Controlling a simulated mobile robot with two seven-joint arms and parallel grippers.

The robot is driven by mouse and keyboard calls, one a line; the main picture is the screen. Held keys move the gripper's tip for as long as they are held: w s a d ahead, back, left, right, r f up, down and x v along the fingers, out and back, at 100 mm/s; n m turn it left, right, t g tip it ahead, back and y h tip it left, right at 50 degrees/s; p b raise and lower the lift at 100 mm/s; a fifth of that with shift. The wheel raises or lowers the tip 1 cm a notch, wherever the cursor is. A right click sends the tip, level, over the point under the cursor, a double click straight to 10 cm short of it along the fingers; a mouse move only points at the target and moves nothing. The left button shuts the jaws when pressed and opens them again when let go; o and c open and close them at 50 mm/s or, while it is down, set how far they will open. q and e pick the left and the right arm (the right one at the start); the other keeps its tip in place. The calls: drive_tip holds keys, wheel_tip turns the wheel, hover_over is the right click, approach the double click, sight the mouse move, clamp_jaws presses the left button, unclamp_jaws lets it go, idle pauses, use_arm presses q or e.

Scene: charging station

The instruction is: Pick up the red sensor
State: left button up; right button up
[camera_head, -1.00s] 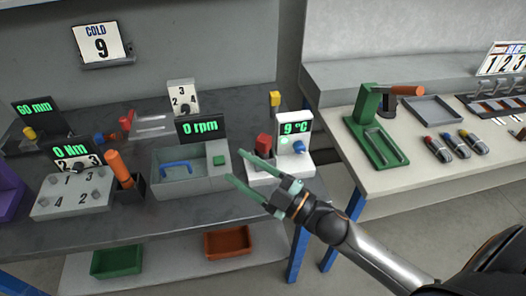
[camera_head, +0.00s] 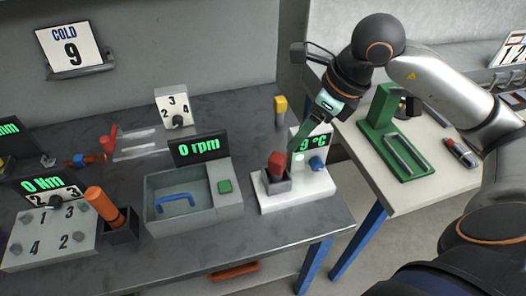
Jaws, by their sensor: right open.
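The red sensor (camera_head: 277,163) appears as a red block standing in a small grey holder on the white station (camera_head: 299,198) with the green "9 °C" display (camera_head: 306,146). My right gripper (camera_head: 301,150) comes down from the upper right. Its green fingers point down and left, just right of and above the red sensor, in front of the display. The fingers overlap each other in this view, so the gap between them is hard to see. It is open, with nothing seen held. My left gripper is not in view.
A yellow piece (camera_head: 280,106) stands behind the station, and a blue knob (camera_head: 317,164) is on its right. The grey "0 rpm" basin (camera_head: 194,199) is close on the left. A green press (camera_head: 393,142) stands on the right table. Bare dark tabletop lies in front.

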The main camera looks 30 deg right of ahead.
sight(279, 157)
drive_tip(key=x, duration=0.6)
drive_tip(key=shift+w+f, duration=0.2)
drive_tip(key=shift+f, duration=0.05)
drive_tip(key=shift+p+x, duration=0.4)
drive_tip(key=shift+x, duration=2.55)
drive_tip(key=shift+w+d+r, duration=0.1)
drive_tip(key=shift+w, duration=0.05)
clamp_jaws()
